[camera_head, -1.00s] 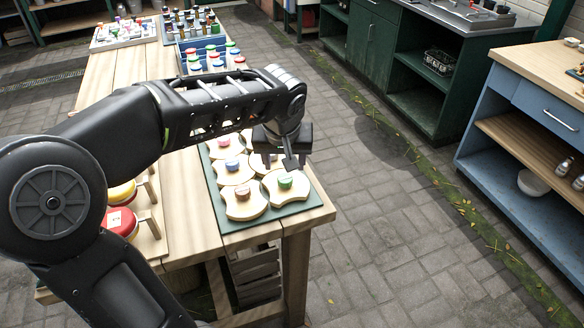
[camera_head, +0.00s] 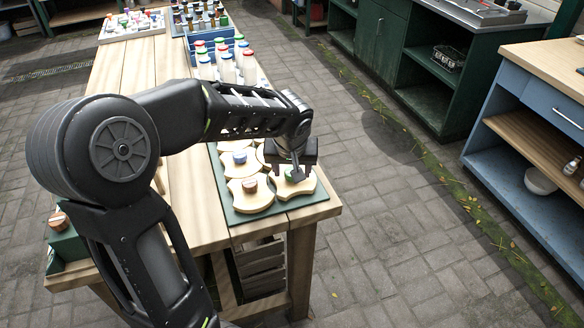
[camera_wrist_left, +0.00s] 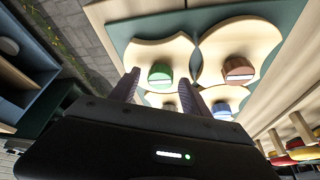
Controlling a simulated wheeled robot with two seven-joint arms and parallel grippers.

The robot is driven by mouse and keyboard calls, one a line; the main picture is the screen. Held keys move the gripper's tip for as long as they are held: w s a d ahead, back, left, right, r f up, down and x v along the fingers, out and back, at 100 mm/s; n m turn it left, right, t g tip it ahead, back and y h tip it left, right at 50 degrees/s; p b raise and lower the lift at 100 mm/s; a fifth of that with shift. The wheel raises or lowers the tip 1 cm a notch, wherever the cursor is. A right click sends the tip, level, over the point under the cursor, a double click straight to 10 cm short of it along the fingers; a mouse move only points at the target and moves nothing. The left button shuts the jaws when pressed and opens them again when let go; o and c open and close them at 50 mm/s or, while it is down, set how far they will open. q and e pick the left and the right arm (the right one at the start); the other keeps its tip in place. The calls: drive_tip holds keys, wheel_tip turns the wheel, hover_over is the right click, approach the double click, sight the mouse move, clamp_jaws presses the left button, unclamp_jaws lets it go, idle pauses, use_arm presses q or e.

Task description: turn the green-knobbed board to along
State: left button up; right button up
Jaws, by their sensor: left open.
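The green-knobbed board (camera_head: 306,185) is pale wood with scooped sides. It lies at the near right corner of a dark green mat (camera_head: 262,212). Its green knob (camera_head: 289,174) is partly hidden by my left gripper (camera_head: 297,170) in the head view. In the left wrist view the board (camera_wrist_left: 150,52) lies beyond the fingertips, and its knob (camera_wrist_left: 160,75) shows between and just past the fingers of my left gripper (camera_wrist_left: 163,85), nearer the left finger. The gripper is open and empty. I cannot tell whether a finger touches the knob. My right gripper is not in view.
A brown-knobbed board (camera_head: 248,199) lies close on the left, and a blue-knobbed board (camera_head: 238,163) is behind it. Capped bottles (camera_head: 227,68) stand farther back on the wooden table (camera_head: 186,195). The floor right of the table is clear.

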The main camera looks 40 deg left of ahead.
use_arm(q)
clamp_jaws()
idle(0.6)
